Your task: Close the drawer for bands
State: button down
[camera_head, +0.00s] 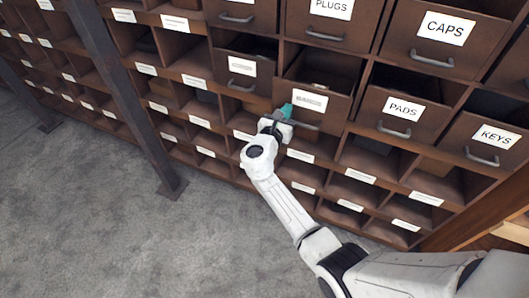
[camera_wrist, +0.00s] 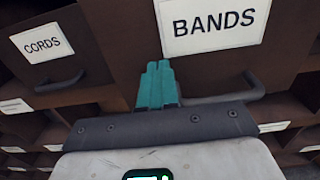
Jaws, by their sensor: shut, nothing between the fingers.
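The bands drawer (camera_head: 336,104) is brown and pulled out, with its open top showing in the head view. Its white BANDS label (camera_wrist: 212,22) reads clearly in the wrist view. Its dark handle (camera_wrist: 228,95) is below the label. My gripper (camera_head: 286,108) is at the drawer's front, near the left end of the handle. In the wrist view my gripper (camera_wrist: 158,66) has its teal fingers together and empty, just below the label's left edge. I cannot tell whether the fingertips touch the drawer front.
The CORDS drawer (camera_wrist: 50,65) is to the left. The PADS drawer (camera_head: 398,116) and KEYS drawer (camera_head: 487,142) stick out to the right. The CAPS drawer (camera_head: 436,36) is above right. A dark post (camera_head: 125,90) stands left; grey carpet (camera_head: 120,230) is clear.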

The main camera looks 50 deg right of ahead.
jog(key=b+x, duration=0.3)
jog(key=x, duration=0.5)
jog(key=shift+w+d+f, duration=0.1)
jog(key=shift+d+f, duration=0.05)
jog(key=shift+d, duration=0.1)
jog(key=shift+w+d+r+b, duration=0.15)
jog(key=shift+r+b, duration=0.05)
jog(key=shift+b, duration=0.15)
jog(key=shift+r, duration=0.15)
